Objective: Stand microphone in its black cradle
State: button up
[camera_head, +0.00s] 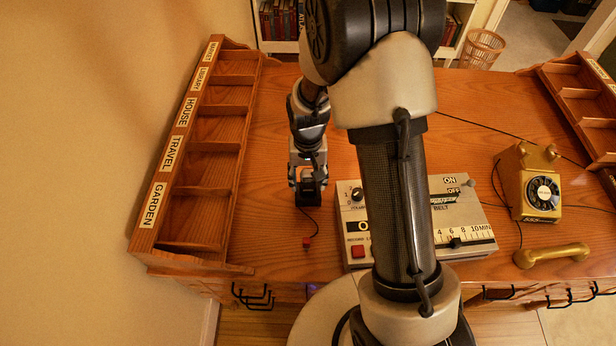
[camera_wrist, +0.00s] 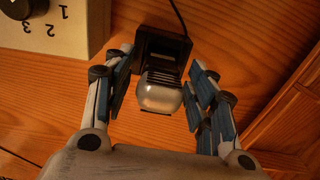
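The microphone (camera_wrist: 160,92), with a rounded silver head and a dark band, is between my fingers in the wrist view. It meets the black cradle (camera_wrist: 162,46), a square dark block on the desk, and appears to stand in it; how deep it sits is hidden. My gripper (camera_wrist: 162,98) is open, with a blue-padded finger on each side and a visible gap to the microphone on both sides. In the head view my gripper (camera_head: 308,184) is low over the desk, left of the recorder, and mostly covers the microphone; the black cradle (camera_head: 311,198) shows under it.
A grey recorder (camera_head: 356,222) with dials stands just right of the cradle. A wooden pigeonhole rack (camera_head: 190,190) stands at the left. A thin cord runs to a red piece (camera_head: 307,242) in front. A gold telephone (camera_head: 530,185) and handset (camera_head: 552,255) are at the right.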

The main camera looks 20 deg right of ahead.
notch_tip(320, 180, up, 12)
jog(key=p, duration=0.4)
jog(key=shift+r, duration=0.2)
jog(key=s+r+n+t, duration=0.2)
jog(key=s+r+t, duration=0.1)
jog(key=s+r, duration=1.2)
jog(key=s+r+t, duration=0.1)
jog(key=s+r, duration=0.3)
jog(key=s, duration=0.2)
jog(key=shift+s+r+n+t, duration=0.15)
jog(key=shift+s+n+t, duration=0.15)
jog(key=shift+n, duration=0.1)
jog(key=shift+d, duration=0.1)
